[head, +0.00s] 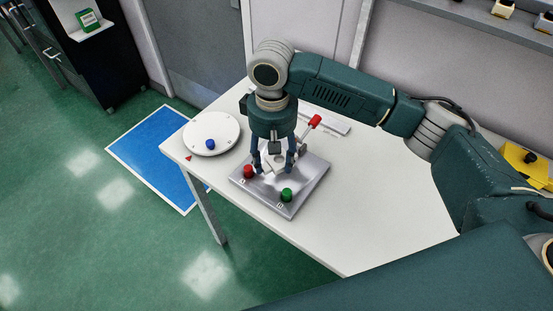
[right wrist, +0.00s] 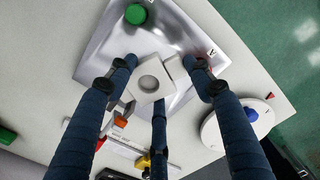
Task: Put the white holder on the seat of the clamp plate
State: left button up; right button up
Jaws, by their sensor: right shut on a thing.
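The white holder (right wrist: 149,80), a pale block with a round hole, sits between the fingers of my right gripper (head: 273,168), which is shut on it. In the right wrist view the fingers of the gripper (right wrist: 160,95) surround it, and it looks turned relative to the plate's edges. The clamp plate (head: 305,177), a silvery square on the table, lies directly below; it also shows in the right wrist view (right wrist: 100,48). A pale block (right wrist: 175,70) shows beside the holder. The seat is mostly hidden, and I cannot tell whether the holder touches it. My left gripper is not in view.
The plate carries a red button (head: 248,171), a green button (head: 287,195) and a red-tipped lever (head: 314,121) behind the gripper. A white round disc (head: 212,135) with a blue knob (head: 210,145) stands to the left. The white table (head: 370,205) is clear at front right.

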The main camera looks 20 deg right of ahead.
aim_at(276, 161)
jog(key=shift+w+d, duration=0.35)
jog(key=shift+d, duration=0.2)
jog(key=shift+f+p, duration=0.55)
jog(key=shift+f, duration=1.2)
jog(key=o, duration=1.2)
jog(key=shift+f, duration=0.1)
notch_tip(276, 161, up, 12)
jog(key=shift+r+b, duration=0.15)
jog(key=shift+b, duration=0.9)
jog(key=shift+s, duration=0.1)
